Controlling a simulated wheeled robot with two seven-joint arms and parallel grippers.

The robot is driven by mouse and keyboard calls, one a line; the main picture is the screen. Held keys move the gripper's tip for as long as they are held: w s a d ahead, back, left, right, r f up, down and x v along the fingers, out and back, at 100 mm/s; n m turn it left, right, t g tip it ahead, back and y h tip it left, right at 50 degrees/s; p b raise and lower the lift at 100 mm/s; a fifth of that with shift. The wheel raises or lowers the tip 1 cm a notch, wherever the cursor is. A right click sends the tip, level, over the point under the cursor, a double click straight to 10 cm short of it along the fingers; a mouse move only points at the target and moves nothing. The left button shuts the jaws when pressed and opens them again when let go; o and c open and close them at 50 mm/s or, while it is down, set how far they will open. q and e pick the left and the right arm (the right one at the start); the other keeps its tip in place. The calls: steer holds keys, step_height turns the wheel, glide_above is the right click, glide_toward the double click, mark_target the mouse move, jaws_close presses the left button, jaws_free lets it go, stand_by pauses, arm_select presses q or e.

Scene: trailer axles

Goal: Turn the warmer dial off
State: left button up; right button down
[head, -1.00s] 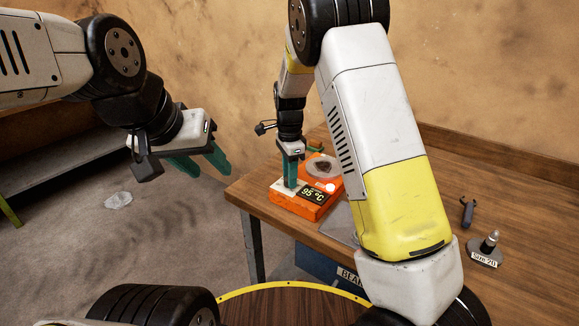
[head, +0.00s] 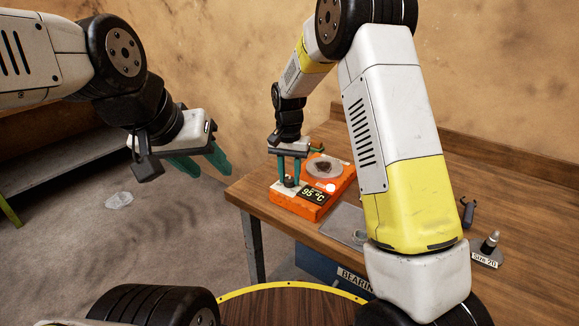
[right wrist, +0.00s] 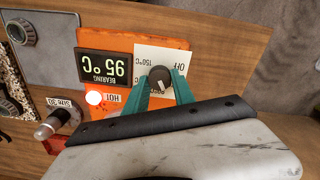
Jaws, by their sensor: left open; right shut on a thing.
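The orange warmer (head: 299,212) stands on the wooden table, and its display reads 95 °C. Its dark round dial (right wrist: 160,79) sits on a white plate marked OFF and 150 °C in the right wrist view. A light pointer mark shows on the dial; its exact setting is hard to tell. My right gripper (head: 289,184) points down at the warmer, its green fingers on either side of the dial and shut on it. My left gripper (head: 212,173) is open and empty, in the air left of the table.
A dark ring-like part lies on the warmer's round plate (head: 323,167). A grey metal plate (head: 343,222) lies beside it. A "Size 20" post (head: 490,242) and a dark tool (head: 467,213) are further right. A blue bin (head: 318,262) is below the table.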

steer(key=n, duration=0.4)
steer(key=shift+w+n, duration=0.1)
steer(key=shift+n, duration=0.2)
steer(key=n, duration=0.4)
steer(key=shift+a+n, duration=0.1)
steer(key=shift+n, duration=0.2)
steer(key=n, duration=0.4)
steer(key=shift+n, duration=2.4)
steer(key=c, duration=1.1)
jaws_free()
steer(key=shift+o, duration=0.2)
steer(key=shift+r, duration=0.1)
